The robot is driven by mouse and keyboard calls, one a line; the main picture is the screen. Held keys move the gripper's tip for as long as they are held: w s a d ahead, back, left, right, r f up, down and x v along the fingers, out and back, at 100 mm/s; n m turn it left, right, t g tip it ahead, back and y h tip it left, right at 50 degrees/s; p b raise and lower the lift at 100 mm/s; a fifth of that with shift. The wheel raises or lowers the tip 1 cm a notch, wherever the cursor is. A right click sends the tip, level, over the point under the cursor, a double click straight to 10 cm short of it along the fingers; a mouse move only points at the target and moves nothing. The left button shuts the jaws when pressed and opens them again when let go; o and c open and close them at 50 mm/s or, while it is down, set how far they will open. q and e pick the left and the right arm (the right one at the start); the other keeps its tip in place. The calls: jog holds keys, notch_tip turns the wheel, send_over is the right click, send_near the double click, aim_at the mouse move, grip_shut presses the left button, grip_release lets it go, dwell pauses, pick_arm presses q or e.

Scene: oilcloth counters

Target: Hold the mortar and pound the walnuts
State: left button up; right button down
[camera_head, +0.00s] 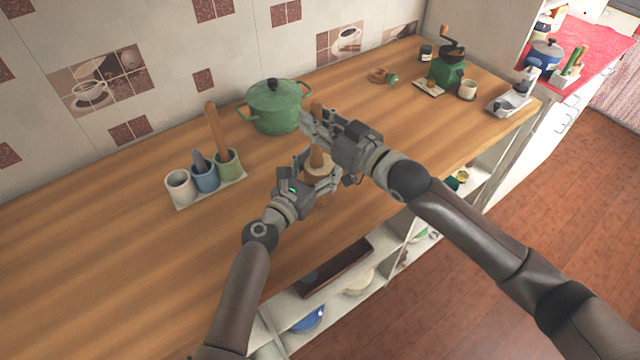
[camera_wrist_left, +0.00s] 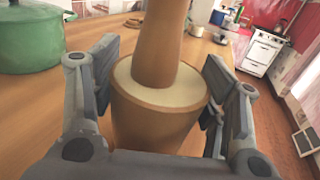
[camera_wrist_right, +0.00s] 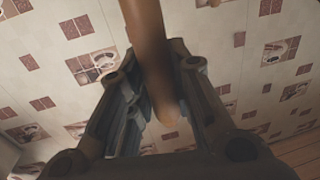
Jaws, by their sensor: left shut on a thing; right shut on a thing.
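The wooden mortar (camera_head: 319,173) stands upright on the counter, with a pale inside in the left wrist view (camera_wrist_left: 140,125). My left gripper (camera_head: 317,168) is shut around its sides; its fingers flank the mortar in the left wrist view (camera_wrist_left: 160,95). The wooden pestle (camera_head: 316,156) stands nearly upright with its lower part in the mortar, as the left wrist view also shows (camera_wrist_left: 162,45). My right gripper (camera_head: 317,126) is shut on the pestle's upper part, above the mortar. The pestle also runs between its fingers in the right wrist view (camera_wrist_right: 150,45). I cannot make out any walnuts.
A green lidded pot (camera_head: 274,108) stands close behind the grippers. A tray (camera_head: 212,194) with three cups and a tall wooden stick is to the left. A green grinder (camera_head: 451,70), a small cup (camera_head: 468,90) and a scale (camera_head: 510,101) stand at the right. The front-left counter is clear.

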aim_at(316, 102)
jog(key=shift+r, duration=3.1)
pick_arm(q)
jog(key=o, duration=1.3)
jog(key=shift+c, duration=0.2)
jog(key=v, duration=1.2)
